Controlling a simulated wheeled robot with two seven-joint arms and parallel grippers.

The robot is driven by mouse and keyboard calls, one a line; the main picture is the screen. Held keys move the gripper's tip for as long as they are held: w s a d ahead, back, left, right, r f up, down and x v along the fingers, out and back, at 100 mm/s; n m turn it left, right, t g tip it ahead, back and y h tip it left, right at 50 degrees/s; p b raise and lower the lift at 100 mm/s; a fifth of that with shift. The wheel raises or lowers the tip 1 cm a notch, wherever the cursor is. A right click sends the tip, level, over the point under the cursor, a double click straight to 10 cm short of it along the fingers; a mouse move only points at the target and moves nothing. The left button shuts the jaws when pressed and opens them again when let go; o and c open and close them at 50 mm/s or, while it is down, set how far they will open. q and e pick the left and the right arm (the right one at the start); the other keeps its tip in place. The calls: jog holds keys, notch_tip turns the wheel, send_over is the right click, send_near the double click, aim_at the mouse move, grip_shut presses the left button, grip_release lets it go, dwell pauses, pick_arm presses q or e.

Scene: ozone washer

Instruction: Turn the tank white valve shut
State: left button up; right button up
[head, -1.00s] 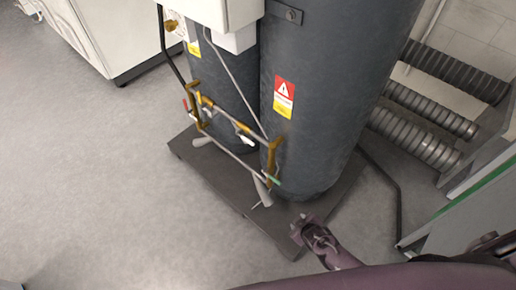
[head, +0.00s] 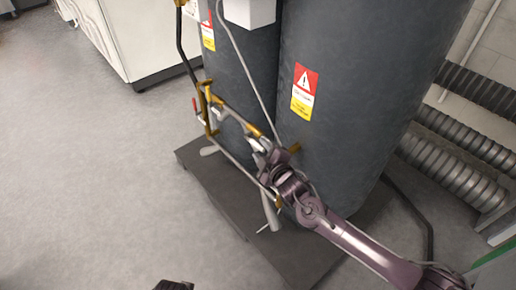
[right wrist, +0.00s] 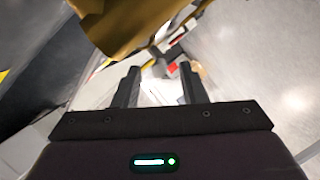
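The brass and grey pipework (head: 236,116) runs along the front of two dark grey tanks (head: 345,90). My right gripper (head: 260,150) reaches in from the lower right and is at this pipework, in front of the right tank. It covers the place of the white valve handle, which I cannot make out clearly in the head view. In the right wrist view the two fingers (right wrist: 159,88) stand apart, with bright white between them that may be the handle. I cannot tell whether they touch it. A dark purple part of mine shows at the head view's bottom edge.
A red-handled valve (head: 196,117) sits on the left of the pipework. The tanks stand on a dark base (head: 215,190). Ribbed grey hoses (head: 455,140) lie at the right. The floor (head: 90,180) at the left is clear.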

jog(key=shift+x, duration=1.2)
pick_arm(q)
jog(key=shift+w+d+r, duration=0.1)
jog(key=shift+d+r, duration=0.05)
jog(key=shift+r, duration=0.3)
jog(key=shift+w+d+r, duration=0.1)
jog(key=shift+r, duration=0.35)
pick_arm(e)
jog(key=shift+w+f, duration=0.15)
jog(key=shift+w, duration=0.15)
jog(key=shift+c, duration=0.5)
grip_shut()
